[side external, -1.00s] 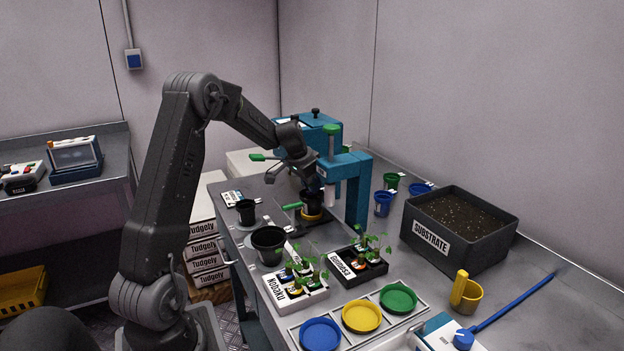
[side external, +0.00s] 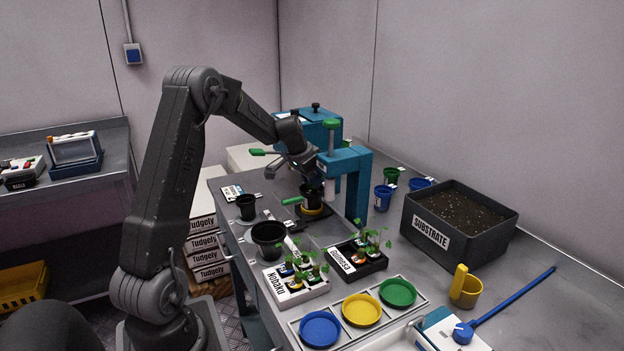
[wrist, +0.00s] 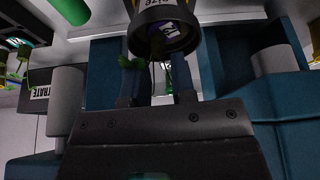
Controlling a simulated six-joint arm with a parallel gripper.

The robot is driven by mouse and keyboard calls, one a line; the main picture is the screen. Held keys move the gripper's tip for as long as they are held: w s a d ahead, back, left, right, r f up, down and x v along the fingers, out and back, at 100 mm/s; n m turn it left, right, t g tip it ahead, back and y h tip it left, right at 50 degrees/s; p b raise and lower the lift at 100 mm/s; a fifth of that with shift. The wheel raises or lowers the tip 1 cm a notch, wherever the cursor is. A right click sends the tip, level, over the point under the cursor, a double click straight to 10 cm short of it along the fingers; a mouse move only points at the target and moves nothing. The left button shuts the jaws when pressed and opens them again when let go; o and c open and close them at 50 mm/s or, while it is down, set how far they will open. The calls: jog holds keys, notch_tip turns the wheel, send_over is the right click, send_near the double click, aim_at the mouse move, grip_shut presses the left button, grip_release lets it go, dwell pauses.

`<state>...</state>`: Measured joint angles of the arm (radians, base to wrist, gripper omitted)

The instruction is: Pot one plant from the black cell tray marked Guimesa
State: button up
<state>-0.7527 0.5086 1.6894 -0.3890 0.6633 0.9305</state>
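My gripper (wrist: 160,85) is above a black pot (side external: 311,197) that stands on a yellow ring (side external: 314,211) under the blue press (side external: 351,180). In the wrist view its two fingers are apart, with the pot's open mouth (wrist: 165,38) beyond them. A green leaf (wrist: 128,63) shows by one finger, and a thin stem and a white label (wrist: 168,28) show at the pot's mouth; how deep the plant sits is hidden. The black cell tray marked Guimesa (side external: 343,260) holds several small leafy plants (side external: 373,243).
Black pots (side external: 268,240) (side external: 246,207) stand at the table's left edge.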

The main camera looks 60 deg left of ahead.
dwell(0.6)
jog(key=shift+r, duration=2)
jog(key=o, duration=0.6)
jog(key=shift+c, duration=0.2)
jog(key=shift+r, duration=3)
